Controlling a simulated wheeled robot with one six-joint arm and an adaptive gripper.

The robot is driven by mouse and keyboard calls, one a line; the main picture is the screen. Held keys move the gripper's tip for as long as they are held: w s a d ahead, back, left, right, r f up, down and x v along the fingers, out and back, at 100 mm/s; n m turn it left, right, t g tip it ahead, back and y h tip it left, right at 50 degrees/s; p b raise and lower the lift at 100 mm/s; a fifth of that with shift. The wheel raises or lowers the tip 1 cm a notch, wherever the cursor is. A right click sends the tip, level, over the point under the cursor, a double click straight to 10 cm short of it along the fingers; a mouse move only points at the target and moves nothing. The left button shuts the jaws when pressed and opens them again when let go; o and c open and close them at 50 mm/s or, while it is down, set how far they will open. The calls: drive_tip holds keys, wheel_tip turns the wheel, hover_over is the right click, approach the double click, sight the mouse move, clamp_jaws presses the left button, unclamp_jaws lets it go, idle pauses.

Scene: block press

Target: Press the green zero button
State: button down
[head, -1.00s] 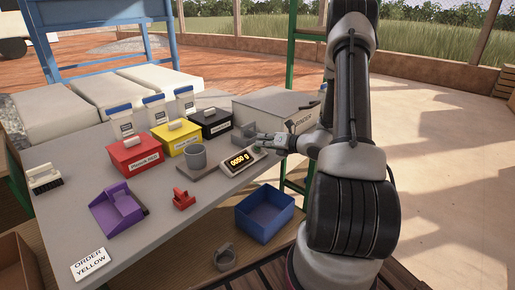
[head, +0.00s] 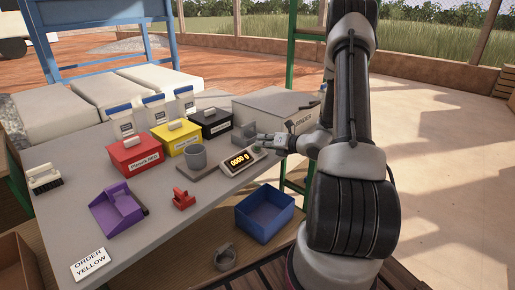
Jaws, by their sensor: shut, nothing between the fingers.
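A scale with a lit display (head: 239,160) stands near the right edge of the grey table. The display appears to read 0000 g. The green zero button (head: 257,150) is a small spot at the right end of the display unit. A grey cup (head: 195,157) stands on the scale's plate (head: 187,171). My gripper (head: 262,139) is shut and empty, just above and behind the button. It looks slightly apart from the button, but the gap is too small to judge well.
Red (head: 134,155), yellow (head: 174,138) and black (head: 205,125) lidded boxes stand behind the scale. A purple scoop (head: 118,209), a red object (head: 183,200) and an "ORDER YELLOW" card (head: 90,264) lie in front. A grey binder box (head: 278,107) stands behind my gripper. A blue bin (head: 264,214) is below.

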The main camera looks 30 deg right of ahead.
drive_tip(key=shift+s+d+r, duration=0.1)
drive_tip(key=shift+s+r, duration=0.2)
drive_tip(key=shift+r, duration=0.25)
drive_tip(key=shift+r, duration=0.1)
drive_tip(key=r, duration=0.1)
drive_tip(key=s+r, duration=0.1)
drive_tip(key=s+d+r, duration=0.1)
drive_tip(key=r, duration=0.1)
drive_tip(key=shift+s+r, duration=0.1)
drive_tip(key=shift+s, duration=0.1)
idle(0.4)
